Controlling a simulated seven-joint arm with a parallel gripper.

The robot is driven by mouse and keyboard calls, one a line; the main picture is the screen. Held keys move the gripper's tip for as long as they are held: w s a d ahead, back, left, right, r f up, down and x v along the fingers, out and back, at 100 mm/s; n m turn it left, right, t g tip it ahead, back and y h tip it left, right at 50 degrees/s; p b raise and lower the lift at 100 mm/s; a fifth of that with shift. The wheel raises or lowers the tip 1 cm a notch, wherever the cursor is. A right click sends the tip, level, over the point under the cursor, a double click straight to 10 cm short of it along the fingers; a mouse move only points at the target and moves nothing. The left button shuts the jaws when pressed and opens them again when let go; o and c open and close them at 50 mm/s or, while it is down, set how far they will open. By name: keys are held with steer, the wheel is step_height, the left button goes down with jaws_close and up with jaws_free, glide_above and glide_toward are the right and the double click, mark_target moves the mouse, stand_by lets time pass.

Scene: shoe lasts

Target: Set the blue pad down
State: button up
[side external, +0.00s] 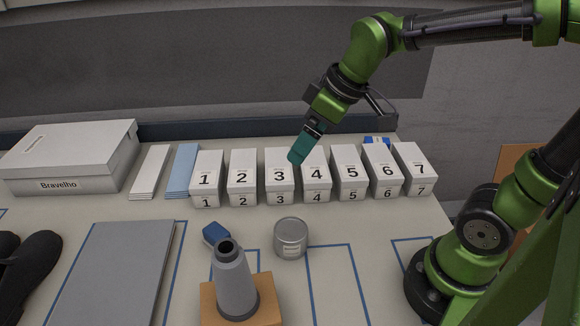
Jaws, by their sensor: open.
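A small blue pad (215,234) lies on the pale table behind the grey cone-shaped bottle, tilted a little in the picture. My gripper (297,157) hangs over the row of numbered white boxes, with its teal fingers pointing down and left near boxes 3 and 4. It is open. I see no blue pad between the fingers, and the gap between them is hard to make out from this side. The gripper is apart from the pad, up and to the right of it in the picture.
White boxes numbered 1 to 7 (241,180) stand in a row. A grey bottle (232,285) stands on a wooden block (267,296). A tin (290,238), a grey board (115,272), a shoe box (66,186) and black shoes (30,272) are around. Blue-outlined table at right front is free.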

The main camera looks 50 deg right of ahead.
steer(key=s+d+m+t, duration=0.2)
steer(key=s+d+m, duration=0.1)
steer(key=s+m, duration=0.4)
steer(key=shift+s+r+m, duration=0.2)
steer(key=shift+r+m, duration=0.1)
steer(key=shift+r, duration=0.1)
